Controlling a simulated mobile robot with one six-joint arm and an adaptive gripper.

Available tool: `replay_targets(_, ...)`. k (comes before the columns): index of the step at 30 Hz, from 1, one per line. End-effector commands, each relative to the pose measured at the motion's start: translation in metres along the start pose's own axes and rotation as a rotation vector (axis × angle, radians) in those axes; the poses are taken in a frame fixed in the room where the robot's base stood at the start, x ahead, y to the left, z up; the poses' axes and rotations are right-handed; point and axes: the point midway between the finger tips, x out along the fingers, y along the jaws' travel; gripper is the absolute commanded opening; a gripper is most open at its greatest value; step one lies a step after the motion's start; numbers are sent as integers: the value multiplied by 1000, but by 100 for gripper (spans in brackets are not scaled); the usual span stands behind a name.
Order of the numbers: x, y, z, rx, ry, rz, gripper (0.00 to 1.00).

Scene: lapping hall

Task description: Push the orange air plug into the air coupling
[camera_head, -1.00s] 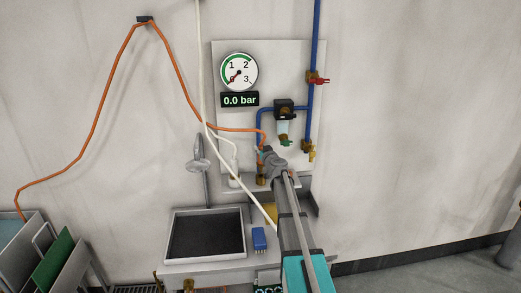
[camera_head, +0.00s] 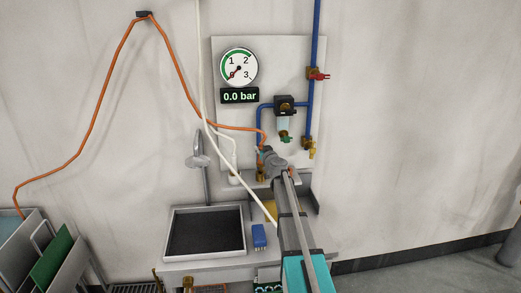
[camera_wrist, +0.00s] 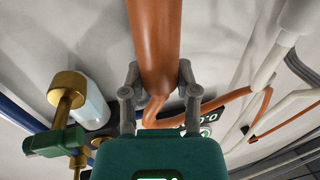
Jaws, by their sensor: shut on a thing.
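The orange air plug (camera_wrist: 155,40) is large in the wrist view, between the two grey fingers of my gripper (camera_wrist: 158,85). My gripper is shut on it. In the head view my gripper (camera_head: 266,155) is at the wall panel, and the orange hose (camera_head: 235,127) runs into it from the left. The brass air coupling (camera_head: 261,174) shows just below the gripper, below the blue pipe. The gripper hides most of the plug there, so I cannot tell whether plug and coupling touch.
The gauge (camera_head: 238,68) and display (camera_head: 240,96) read 0.0 bar. A red-handled valve (camera_head: 316,75) and a regulator (camera_head: 284,106) sit on blue pipes close right. A white hose (camera_head: 246,190) crosses beside my arm. A sink (camera_head: 205,258) and blue block (camera_head: 258,236) lie below.

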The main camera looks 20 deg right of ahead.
Motion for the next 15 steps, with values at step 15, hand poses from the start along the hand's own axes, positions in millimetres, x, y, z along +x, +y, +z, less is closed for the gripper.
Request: replay_targets(15,0,0,10,0,0,0,0)
